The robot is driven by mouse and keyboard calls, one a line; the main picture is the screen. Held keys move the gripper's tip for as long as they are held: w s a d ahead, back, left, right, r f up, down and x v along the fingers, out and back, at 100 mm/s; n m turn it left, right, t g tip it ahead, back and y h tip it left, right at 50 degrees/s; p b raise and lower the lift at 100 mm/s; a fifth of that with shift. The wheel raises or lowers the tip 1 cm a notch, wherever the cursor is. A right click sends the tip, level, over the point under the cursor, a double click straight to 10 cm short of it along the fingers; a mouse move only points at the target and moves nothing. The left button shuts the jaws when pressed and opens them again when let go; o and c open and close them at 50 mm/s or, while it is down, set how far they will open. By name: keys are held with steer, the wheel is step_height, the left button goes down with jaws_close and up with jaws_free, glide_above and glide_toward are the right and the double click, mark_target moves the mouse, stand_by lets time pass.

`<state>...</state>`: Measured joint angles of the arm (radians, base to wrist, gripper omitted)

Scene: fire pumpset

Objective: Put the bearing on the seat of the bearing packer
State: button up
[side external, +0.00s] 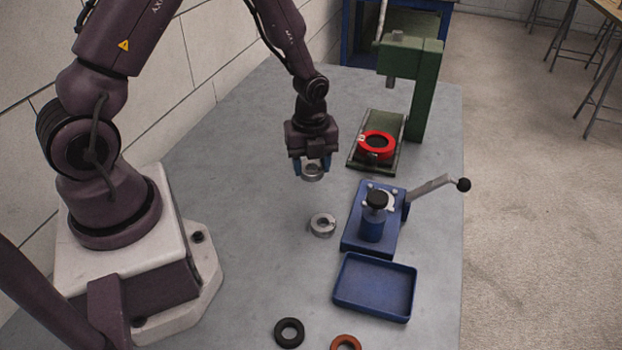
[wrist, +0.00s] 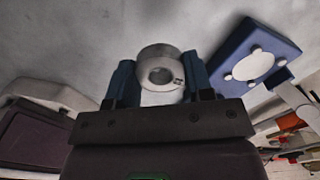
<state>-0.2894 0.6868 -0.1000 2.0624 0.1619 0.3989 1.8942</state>
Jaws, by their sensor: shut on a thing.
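My gripper (side external: 311,166) points down over the table, left of the green press. Its blue fingers are shut on a silver ring-shaped bearing (side external: 312,173), held above the tabletop. In the wrist view the bearing (wrist: 158,53) shows between the fingers, its hole visible. A blue lever device (side external: 354,238), which looks like the bearing packer, stands to the right and nearer the camera. It has a pale round seat, a black-knobbed cylinder and a side handle. A blue plate with a pale disc and bolts, apparently the same device (wrist: 229,57), shows at upper right in the wrist view.
A second silver ring (side external: 323,225) lies left of the blue device. A green press (side external: 423,92) with a red ring (side external: 376,146) on its base stands behind. A blue tray (side external: 373,287), a black ring (side external: 289,333) and an orange ring (side external: 346,343) lie in front.

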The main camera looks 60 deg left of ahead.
steer(key=w+d+r+n, duration=0.1)
steer(key=d+r+n, duration=0.2)
steer(key=r+n, duration=0.55)
steer(key=d+r+n, duration=0.3)
steer(key=n, duration=1)
steer(key=s+d, duration=0.3)
steer(key=s, duration=0.1)
steer(key=shift+n, duration=0.55)
steer(key=w+f, duration=0.3)
steer(key=w, duration=0.1)
steer(key=w+f, duration=0.4)
steer(key=w+d+f, duration=0.1)
steer(key=w+f, duration=0.2)
steer(key=w, duration=0.2)
steer(key=shift+f, duration=0.15)
steer(key=shift+w+f, duration=0.15)
steer(key=shift+f, duration=0.7)
steer(key=shift+w+f, duration=0.1)
steer(key=shift+f, duration=0.75)
